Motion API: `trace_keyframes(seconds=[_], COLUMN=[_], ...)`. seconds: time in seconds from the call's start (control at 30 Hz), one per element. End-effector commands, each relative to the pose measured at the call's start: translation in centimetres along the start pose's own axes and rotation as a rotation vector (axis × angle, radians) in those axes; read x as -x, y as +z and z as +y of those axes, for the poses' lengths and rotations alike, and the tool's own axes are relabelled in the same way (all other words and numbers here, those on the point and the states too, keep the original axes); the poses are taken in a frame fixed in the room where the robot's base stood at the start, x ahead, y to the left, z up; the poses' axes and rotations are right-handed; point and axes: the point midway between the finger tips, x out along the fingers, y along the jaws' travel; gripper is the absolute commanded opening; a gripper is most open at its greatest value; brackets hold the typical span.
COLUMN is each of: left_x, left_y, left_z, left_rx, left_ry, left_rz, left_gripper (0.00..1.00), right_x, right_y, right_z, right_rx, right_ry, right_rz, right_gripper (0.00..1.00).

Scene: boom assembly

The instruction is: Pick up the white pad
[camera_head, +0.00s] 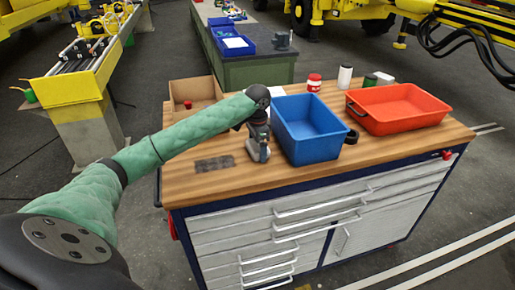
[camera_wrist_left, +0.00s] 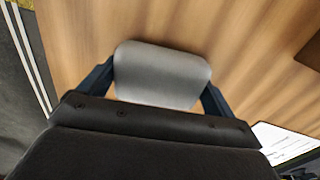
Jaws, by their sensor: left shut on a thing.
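The white pad (camera_wrist_left: 163,75) shows in the left wrist view as a pale grey-white rounded block between the two dark fingers. My left gripper (camera_head: 259,150) is shut on it over the wooden bench top, just left of the blue bin. In the head view the pad is small and hard to separate from the gripper. I cannot tell whether the pad is clear of the wood. My right gripper is not in view.
The blue bin (camera_head: 310,154) stands close right of my left gripper, with the red bin (camera_head: 405,123) farther right. A cardboard box (camera_head: 185,99) sits at the back left. A dark patch (camera_head: 214,163) lies on the wooden workbench (camera_head: 205,188), whose front left is otherwise clear.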

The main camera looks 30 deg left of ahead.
Motion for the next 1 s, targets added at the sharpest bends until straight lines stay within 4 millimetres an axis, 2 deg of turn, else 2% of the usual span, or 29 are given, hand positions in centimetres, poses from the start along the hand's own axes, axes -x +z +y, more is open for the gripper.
trace_keyframes(seconds=[0.1, 0.2, 0.5, 0.6, 0.8, 1.0], left_x=[0.8, 2.1, 7.5, 8.6, 9.8, 9.9], left_y=[0.0, -0.1, -0.1, 0.0, 0.0, 0.0], left_z=[-0.1, -0.1, -0.1, -0.1, 0.0, 0.0], left_rx=[0.000, -0.001, 0.000, 0.000, 0.000, 0.000], left_ry=[-0.002, -0.003, -0.003, -0.002, 0.000, 0.000], left_rz=[0.002, 0.003, 0.003, 0.002, 0.000, 0.000], left_gripper=[0.68, 0.68, 0.68, 0.68, 0.68, 0.68], right_x=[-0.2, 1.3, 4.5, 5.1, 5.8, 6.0], right_y=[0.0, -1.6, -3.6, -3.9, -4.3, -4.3], right_z=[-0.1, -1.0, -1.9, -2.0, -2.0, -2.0], right_rx=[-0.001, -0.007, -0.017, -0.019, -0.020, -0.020], right_ry=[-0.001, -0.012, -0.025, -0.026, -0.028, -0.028], right_rz=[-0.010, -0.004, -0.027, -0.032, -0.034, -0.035], right_gripper=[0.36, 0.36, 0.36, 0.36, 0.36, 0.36])
